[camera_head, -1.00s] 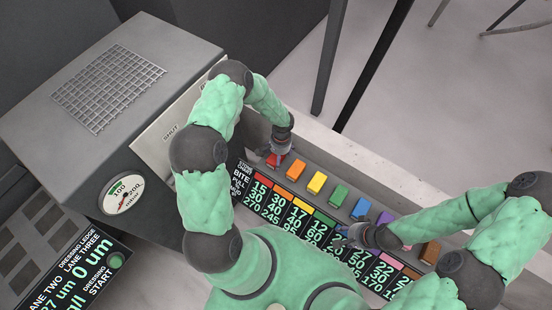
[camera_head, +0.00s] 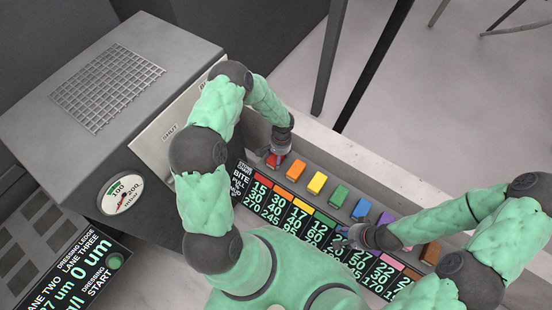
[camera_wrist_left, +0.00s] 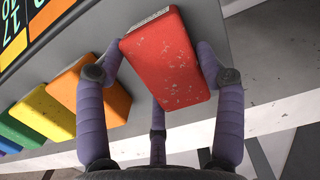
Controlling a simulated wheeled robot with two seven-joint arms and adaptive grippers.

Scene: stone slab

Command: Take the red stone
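The red stone (camera_head: 273,161) is a small worn block at the left end of the row of coloured stones. In the left wrist view the red stone (camera_wrist_left: 167,62) fills the space between my left gripper's fingers (camera_wrist_left: 160,72), turned at an angle to the neighbouring orange stone. The fingertips press against both its sides, with another finger below. Any gap under it cannot be seen. In the head view my left gripper (camera_head: 279,148) is over the red stone and hides part of it. My right gripper (camera_head: 348,238) is low over the chart, its fingers too small to read.
Orange (camera_head: 295,171), yellow (camera_head: 316,183), green (camera_head: 338,195) and blue (camera_head: 361,209) stones run along the ledge to the right, with a brown one (camera_head: 431,252) at the end. A grey machine (camera_head: 150,60) with a dial stands at left.

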